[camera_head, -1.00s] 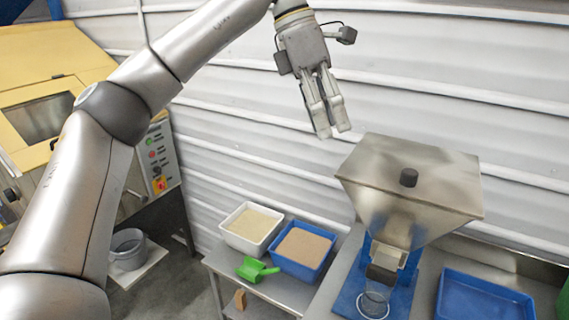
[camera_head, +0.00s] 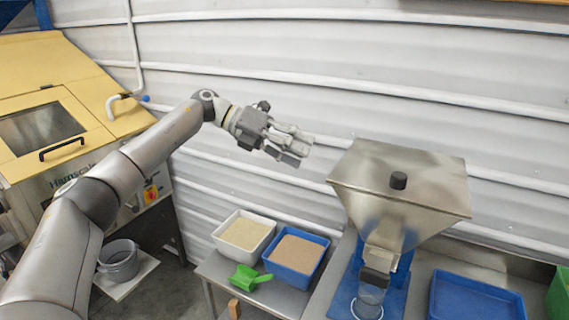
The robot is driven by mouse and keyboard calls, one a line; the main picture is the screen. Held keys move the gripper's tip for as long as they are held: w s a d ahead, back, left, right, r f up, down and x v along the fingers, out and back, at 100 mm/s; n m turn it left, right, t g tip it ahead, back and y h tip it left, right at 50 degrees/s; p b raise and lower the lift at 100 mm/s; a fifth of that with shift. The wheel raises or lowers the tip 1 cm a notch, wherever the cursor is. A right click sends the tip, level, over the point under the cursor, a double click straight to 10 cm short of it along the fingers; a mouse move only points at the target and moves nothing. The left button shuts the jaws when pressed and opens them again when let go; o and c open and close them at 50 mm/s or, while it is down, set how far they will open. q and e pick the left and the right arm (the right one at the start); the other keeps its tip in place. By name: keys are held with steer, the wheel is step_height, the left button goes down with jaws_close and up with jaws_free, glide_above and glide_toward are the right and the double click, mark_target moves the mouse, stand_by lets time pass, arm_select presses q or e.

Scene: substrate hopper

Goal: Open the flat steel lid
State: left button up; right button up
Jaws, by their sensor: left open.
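The flat steel lid (camera_head: 420,168) lies closed on top of the steel hopper (camera_head: 385,212), with a black knob (camera_head: 398,180) standing up near its middle. The hopper sits on a blue stand on the bench. My left gripper (camera_head: 299,150) is open and empty, in the air to the left of the hopper and a little above the lid's level. Its fingers point right, toward the lid, and a gap shows between them and the lid's left edge. My right gripper is out of view.
A white tub (camera_head: 219,243) and a blue tub (camera_head: 277,268) hold granular material left of the hopper, with a green scoop (camera_head: 249,279) in front. A clear container (camera_head: 368,301) stands under the outlet. An empty blue tray (camera_head: 475,300) lies right. Corrugated wall stands behind.

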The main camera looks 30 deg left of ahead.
arm_select(q)
steer(key=w+a+f+n+t, duration=0.4)
steer(key=a+f+n, duration=0.1)
steer(key=f, duration=0.1)
steer(key=shift+w+f+h, duration=0.2)
steer(key=shift+f+h, duration=0.1)
steer(key=shift+f, duration=0.1)
